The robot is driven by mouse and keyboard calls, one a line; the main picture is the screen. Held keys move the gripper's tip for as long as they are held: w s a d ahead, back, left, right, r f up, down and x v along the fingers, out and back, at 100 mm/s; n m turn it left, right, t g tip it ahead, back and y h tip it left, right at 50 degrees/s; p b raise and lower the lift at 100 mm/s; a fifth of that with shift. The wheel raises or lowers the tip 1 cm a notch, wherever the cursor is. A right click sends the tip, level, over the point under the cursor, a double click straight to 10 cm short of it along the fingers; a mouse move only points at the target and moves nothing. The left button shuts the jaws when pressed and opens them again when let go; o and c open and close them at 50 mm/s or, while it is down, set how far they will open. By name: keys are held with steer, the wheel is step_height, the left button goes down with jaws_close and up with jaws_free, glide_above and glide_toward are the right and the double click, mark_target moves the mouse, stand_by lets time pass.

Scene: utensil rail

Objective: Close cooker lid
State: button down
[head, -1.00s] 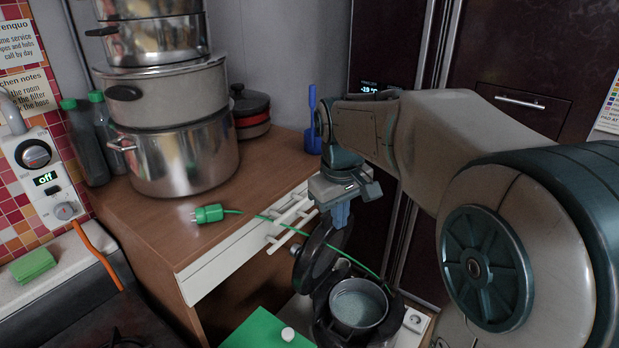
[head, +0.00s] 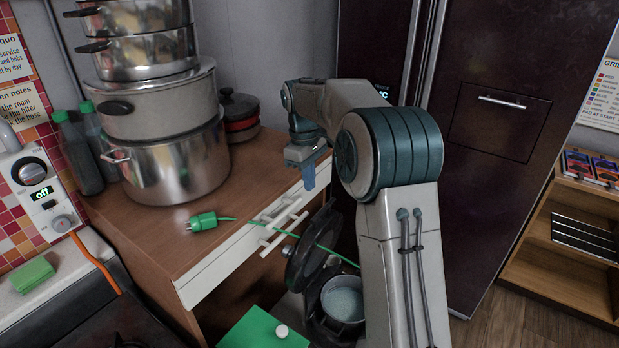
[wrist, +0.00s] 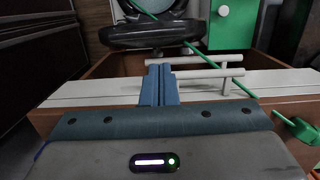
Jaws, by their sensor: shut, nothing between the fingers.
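The cooker (head: 325,332) stands low beyond the counter edge, partly hidden by my arm. Its dark round lid (head: 304,262) is open, tilted up on the left side. A grey inner pot (head: 343,303) with pale contents shows inside. My gripper (head: 309,186) points down above the counter's edge, above the lid and apart from it. In the wrist view my gripper (wrist: 158,68) is shut and empty, with the lid (wrist: 155,37) beyond the fingertips.
A white-fronted drawer with rail handles (head: 283,222) lies below my gripper. A green plug (head: 203,221) and its cable run across the counter towards the cooker. Stacked pots (head: 170,165) stand at left. A green board (head: 262,330) lies left of the cooker.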

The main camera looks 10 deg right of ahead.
steer(key=f, duration=0.7)
steer(key=shift+s+d+p, duration=0.25)
steer(key=shift+d+p, duration=0.05)
steer(key=shift+p, duration=0.1)
